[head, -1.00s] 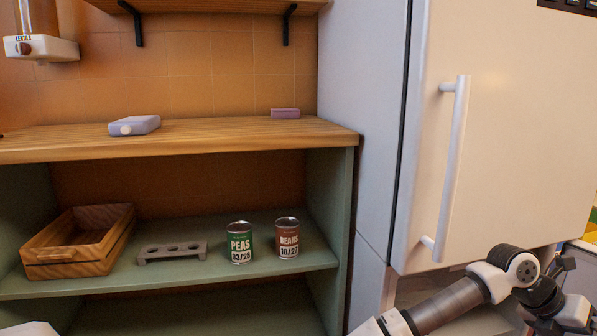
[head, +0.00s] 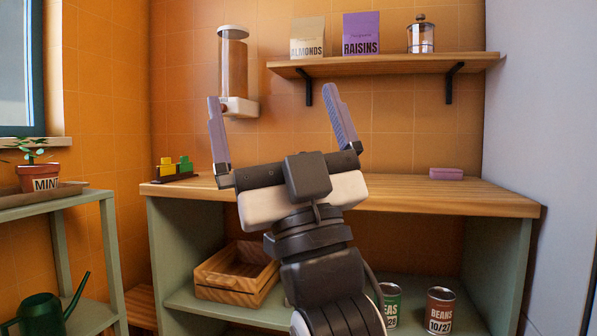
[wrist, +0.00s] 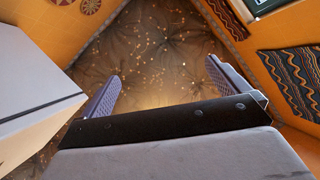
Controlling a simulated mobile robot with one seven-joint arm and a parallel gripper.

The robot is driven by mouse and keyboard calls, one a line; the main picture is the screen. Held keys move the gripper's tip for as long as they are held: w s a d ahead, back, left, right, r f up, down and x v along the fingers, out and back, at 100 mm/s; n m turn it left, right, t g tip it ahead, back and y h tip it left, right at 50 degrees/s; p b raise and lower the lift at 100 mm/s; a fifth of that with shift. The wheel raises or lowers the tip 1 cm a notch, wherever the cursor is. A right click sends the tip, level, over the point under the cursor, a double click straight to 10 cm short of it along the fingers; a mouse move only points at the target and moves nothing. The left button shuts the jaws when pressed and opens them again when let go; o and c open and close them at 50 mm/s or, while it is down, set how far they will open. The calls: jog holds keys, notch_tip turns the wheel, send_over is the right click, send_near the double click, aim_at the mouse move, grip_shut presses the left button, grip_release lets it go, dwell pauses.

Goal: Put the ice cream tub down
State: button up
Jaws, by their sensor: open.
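No ice cream tub can be made out in the head or wrist view now. My gripper (head: 272,95) is raised in front of the wooden counter (head: 470,194), pointing up, with its two fingers wide apart. It is empty. The wrist view also shows my gripper (wrist: 163,70) with nothing between the fingers and the dark fabric ceiling beyond. My gripper and arm hide the middle of the counter, where a pale lavender box stood in the earlier view.
A small purple block (head: 446,173) lies on the counter's right part, with bare wood around it. Coloured blocks (head: 176,168) stand at its left end. Below are a wooden crate (head: 236,272) and a beans can (head: 440,310). A wall shelf (head: 400,65) hangs above.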

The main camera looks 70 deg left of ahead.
jog(key=s+a+f+h, duration=0.2)
jog(key=s+f, duration=0.4)
jog(key=s, duration=0.3)
jog(key=shift+a+n+h, duration=0.3)
jog(key=shift+a+h, duration=0.05)
jog(key=shift+h, duration=0.25)
